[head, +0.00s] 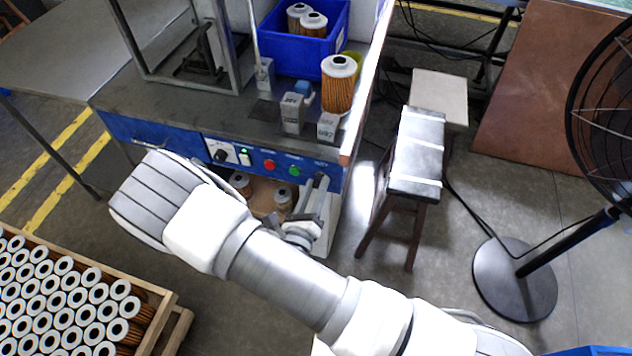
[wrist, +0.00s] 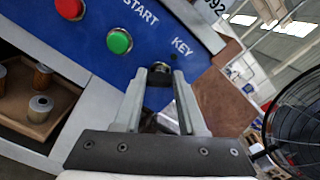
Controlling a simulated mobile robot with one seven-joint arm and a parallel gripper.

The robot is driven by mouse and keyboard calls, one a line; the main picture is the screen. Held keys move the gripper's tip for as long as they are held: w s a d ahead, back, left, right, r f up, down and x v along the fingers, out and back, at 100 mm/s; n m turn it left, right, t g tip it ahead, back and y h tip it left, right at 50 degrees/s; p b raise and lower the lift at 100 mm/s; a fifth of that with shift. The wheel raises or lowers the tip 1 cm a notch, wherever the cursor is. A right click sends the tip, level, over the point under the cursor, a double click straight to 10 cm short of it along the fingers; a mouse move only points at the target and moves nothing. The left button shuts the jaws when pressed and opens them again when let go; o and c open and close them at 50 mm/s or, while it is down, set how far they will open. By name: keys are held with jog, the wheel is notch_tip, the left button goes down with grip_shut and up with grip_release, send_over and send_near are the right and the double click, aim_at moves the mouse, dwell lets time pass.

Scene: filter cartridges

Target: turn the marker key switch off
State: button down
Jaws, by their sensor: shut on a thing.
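The marker key switch (wrist: 160,70) is a small dark round knob on the blue front panel (wrist: 105,40), below the white word KEY in the wrist view. My gripper (wrist: 160,82) has one finger on each side of it and is shut on it. In the head view my gripper (head: 318,186) reaches up to the right end of the blue panel, and the key is hidden there behind the fingers. The key's turn angle cannot be made out.
A green start button (wrist: 119,41) and a red button (wrist: 70,8) sit left of the key. The machine table (head: 215,115) bears a filter cartridge (head: 339,84) and a blue crate (head: 281,45). A stool (head: 416,150) and a fan (head: 515,280) stand to the right.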

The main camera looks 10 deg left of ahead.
jog(key=n+p, duration=0.2)
jog(key=n, duration=0.3)
jog(key=shift+n+p, duration=0.3)
jog(key=shift+n, duration=0.1)
jog(key=n+p, duration=0.1)
jog(key=n, duration=0.4)
jog(key=shift+f+p, duration=0.15)
jog(key=shift+p, duration=0.2)
jog(key=shift+n, duration=0.3)
jog(key=shift+c, duration=2.4)
grip_release()
jog(key=s+a, duration=0.1)
jog(key=s, duration=1.6)
jog(key=shift+s+a, duration=0.25)
